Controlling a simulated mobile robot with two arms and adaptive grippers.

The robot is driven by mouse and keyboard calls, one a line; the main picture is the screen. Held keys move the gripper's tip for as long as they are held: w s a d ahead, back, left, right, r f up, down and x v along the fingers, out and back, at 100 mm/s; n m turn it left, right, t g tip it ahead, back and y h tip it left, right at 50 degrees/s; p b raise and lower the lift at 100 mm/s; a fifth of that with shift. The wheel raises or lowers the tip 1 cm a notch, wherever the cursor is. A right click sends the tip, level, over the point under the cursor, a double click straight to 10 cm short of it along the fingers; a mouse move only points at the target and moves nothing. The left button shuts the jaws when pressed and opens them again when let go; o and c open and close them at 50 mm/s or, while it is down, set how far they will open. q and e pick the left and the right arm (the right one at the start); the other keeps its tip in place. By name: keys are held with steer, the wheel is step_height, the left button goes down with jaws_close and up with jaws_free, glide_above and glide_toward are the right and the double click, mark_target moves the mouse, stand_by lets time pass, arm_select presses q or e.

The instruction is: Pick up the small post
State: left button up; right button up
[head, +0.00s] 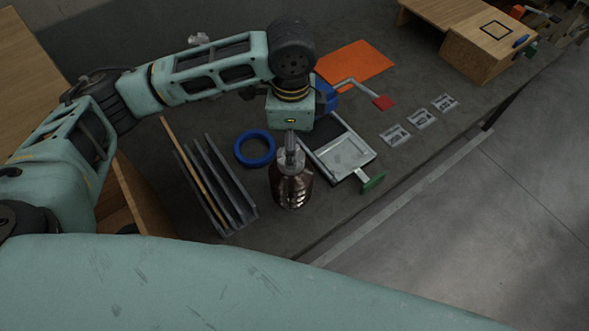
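A brown ribbed post (291,188) with a grey metal cap and narrow top stands upright on the dark bench, near the middle of the head view. It looks like the small post. My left arm comes in from the left, and the end of it, with the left gripper (290,122), is over the post's top in the picture. I cannot make out its fingers clearly, nor whether they touch the post. My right gripper is not in view.
A blue ring (255,149) and a grey slotted rack (223,190) lie left of the post. A grey framed tray (347,157) with a green tab (372,182) is close on the right. An orange sheet (354,64) and several small grey plates (420,117) lie farther off.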

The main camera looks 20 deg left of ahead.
mark_target(291, 180)
arm_select(q)
steer(key=shift+s+a+f, duration=0.1)
steer(key=shift+s+f, duration=0.1)
steer(key=shift+f, duration=0.25)
steer(key=shift+s+f, duration=0.15)
steer(key=shift+f, duration=0.3)
steer(key=shift+f+p, duration=0.5)
steer(key=shift+f, duration=0.25)
steer(key=f, duration=0.3)
steer(key=shift+w, duration=0.25)
steer(key=c, duration=1.2)
jaws_close()
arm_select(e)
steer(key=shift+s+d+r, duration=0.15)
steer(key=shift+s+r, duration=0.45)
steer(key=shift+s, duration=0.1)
arm_select(q)
steer(key=shift+w+r, duration=0.2)
steer(key=shift+r, duration=0.05)
